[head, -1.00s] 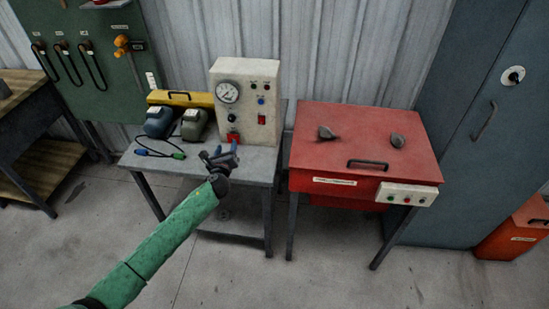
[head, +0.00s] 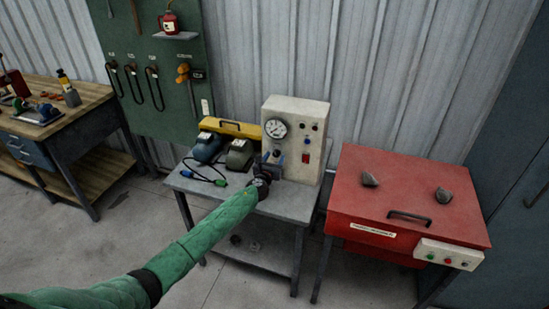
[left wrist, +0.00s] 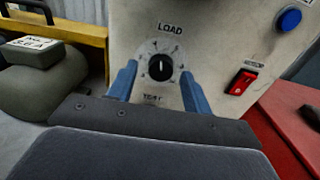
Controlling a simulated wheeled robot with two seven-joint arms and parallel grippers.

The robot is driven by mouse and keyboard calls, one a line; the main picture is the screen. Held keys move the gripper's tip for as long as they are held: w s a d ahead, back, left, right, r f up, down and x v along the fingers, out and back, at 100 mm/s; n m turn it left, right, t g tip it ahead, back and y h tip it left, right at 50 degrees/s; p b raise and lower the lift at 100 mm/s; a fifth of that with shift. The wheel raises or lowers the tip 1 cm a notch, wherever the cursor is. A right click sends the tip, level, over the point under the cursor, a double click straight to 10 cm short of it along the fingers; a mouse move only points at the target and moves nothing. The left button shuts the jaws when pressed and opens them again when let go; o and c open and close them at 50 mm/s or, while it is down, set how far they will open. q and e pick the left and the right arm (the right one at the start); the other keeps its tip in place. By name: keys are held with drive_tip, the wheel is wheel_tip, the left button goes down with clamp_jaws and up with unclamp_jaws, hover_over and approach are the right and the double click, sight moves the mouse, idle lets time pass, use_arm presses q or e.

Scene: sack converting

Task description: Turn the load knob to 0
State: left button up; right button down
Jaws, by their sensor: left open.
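The load knob (left wrist: 159,68) is a small black knob on a round marked dial under the word LOAD, low on the cream test box (head: 296,131). In the left wrist view its pointer looks roughly upright; the dial numbers are too small to read. My left gripper (left wrist: 160,85) is open, with one blue finger on each side of the knob in that view. I cannot tell whether the fingers touch it. In the head view my left gripper (head: 281,160) is in front of the box's lower face. My right gripper is not in view.
A red rocker switch (left wrist: 241,83) and a blue button (left wrist: 289,19) are to the knob's right. A grey-green device (head: 240,154), a blue one (head: 208,147) and a yellow case (head: 232,128) crowd the table's left. A red cabinet (head: 405,205) stands right.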

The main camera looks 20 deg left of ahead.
use_arm(q)
drive_tip(key=shift+w, duration=0.25)
drive_tip(key=c, duration=1)
drive_tip(key=shift+f, duration=0.1)
